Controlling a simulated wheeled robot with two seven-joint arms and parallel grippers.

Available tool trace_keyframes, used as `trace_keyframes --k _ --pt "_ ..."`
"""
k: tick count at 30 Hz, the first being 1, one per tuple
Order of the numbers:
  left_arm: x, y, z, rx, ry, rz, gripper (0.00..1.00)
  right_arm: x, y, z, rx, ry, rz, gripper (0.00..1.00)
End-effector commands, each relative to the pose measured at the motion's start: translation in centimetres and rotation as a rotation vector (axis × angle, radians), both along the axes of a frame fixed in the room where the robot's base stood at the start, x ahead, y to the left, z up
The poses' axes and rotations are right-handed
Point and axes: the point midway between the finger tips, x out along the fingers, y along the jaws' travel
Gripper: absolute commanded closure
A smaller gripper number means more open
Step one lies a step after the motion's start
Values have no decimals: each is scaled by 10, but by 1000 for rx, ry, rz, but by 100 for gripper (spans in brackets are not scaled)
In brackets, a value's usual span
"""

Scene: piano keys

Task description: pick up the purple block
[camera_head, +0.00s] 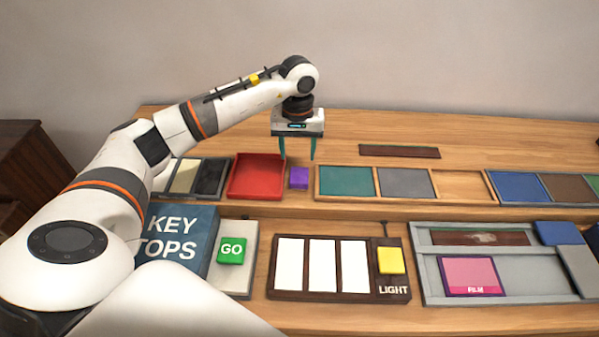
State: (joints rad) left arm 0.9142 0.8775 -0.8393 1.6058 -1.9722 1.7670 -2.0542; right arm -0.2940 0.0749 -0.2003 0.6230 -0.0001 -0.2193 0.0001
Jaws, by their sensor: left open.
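The purple block (299,178) sits on the wooden table between the red tray and the wooden frame with the teal panel. My left gripper (298,157) is above it, pointing down, with its two teal fingers apart. The fingertips appear just above or behind the block; the exact gap cannot be told. Nothing shows between the fingers. My right gripper is not in view.
A red tray (257,176) is close on the block's left, and a teal panel (346,181) in a frame is on its right. In front are a green GO button (231,250) and a dark LIGHT board (340,293). The table behind (220,135) is mostly clear.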

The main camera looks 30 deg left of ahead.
Motion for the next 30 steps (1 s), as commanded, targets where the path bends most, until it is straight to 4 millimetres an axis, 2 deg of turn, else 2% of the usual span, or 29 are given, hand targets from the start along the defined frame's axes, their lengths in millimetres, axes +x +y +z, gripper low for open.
trace_keyframes --k 6,11,16,21,29,30 --pt "0 -1 -29 -1 2 0 45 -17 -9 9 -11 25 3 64" --pt "0 -2 -39 -1 2 0 45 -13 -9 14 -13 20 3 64" --pt "0 -5 -64 -3 4 0 45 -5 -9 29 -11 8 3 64" --pt "1 -4 -84 -2 1 0 45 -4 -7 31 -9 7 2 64" --pt "1 -4 -87 -1 -2 0 45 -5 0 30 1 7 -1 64" --pt "1 -4 -86 -1 -2 0 52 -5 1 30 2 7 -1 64"
